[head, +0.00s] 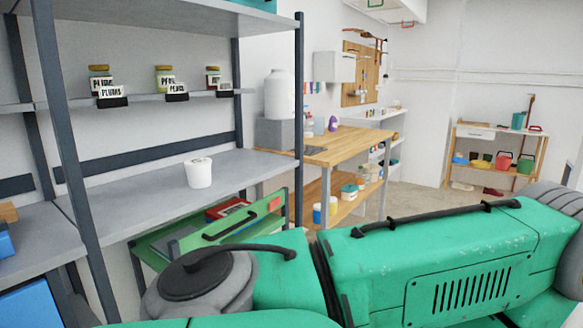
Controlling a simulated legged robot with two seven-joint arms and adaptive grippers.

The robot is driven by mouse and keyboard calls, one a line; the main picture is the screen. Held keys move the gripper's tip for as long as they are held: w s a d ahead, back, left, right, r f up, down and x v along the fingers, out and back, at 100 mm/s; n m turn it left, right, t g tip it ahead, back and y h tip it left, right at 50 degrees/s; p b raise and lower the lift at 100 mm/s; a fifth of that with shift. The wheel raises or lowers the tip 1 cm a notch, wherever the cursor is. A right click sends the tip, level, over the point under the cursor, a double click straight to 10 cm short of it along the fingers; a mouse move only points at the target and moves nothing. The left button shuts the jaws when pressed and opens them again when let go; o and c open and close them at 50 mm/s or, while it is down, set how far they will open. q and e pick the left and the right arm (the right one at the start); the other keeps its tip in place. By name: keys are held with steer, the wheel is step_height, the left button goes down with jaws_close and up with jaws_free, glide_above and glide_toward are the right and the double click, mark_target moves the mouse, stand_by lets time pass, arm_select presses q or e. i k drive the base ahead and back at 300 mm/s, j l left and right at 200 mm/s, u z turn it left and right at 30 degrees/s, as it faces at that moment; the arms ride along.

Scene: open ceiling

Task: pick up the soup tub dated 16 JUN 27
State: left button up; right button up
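A white tub (199,173) with a white lid stands upright and alone on the grey middle shelf (130,196) at the left. I see no readable date on it, so I cannot tell whether it is the soup tub dated 16 JUN 27. Neither of my grippers shows in the head view.
Several labelled jars (165,78) stand on the shelf above. Dark uprights (66,130) frame the rack. A green cart (180,240) sits below the tub. A wooden bench (335,143) stands to the right. The shelf around the tub is clear. Green machine bodywork blocks the lower right.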

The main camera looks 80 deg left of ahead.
mark_target(198, 169)
steer(key=u, duration=3.2)
steer(key=l, duration=0.1)
steer(key=i, duration=0.05)
